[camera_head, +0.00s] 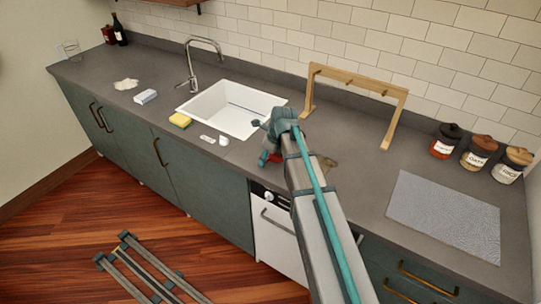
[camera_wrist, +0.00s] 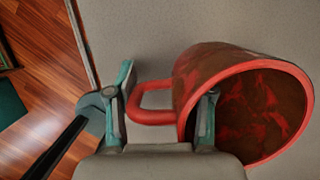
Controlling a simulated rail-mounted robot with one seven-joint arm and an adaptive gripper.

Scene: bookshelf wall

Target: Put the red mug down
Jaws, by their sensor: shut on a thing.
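The red mug (camera_wrist: 205,72) fills the right of the wrist view. Its wide mouth faces the camera and shows a mottled red-brown inside; its handle (camera_wrist: 150,116) points left. My gripper (camera_wrist: 167,88) is shut on the mug at its handle side, one finger left of the handle and the other at the mug's rim and wall. In the head view my gripper (camera_head: 270,140) is over the counter (camera_head: 340,190) just right of the sink, and only a little red of the mug (camera_head: 264,160) shows. I cannot tell whether the mug touches the counter.
A white sink (camera_head: 215,100) with a tap (camera_head: 192,60) is left of my gripper. A sponge (camera_head: 180,120) lies by it. A wooden rack (camera_head: 355,80) stands behind right, then jars (camera_head: 478,150) and a grey mat (camera_head: 445,215). Counter between rack and mat is clear.

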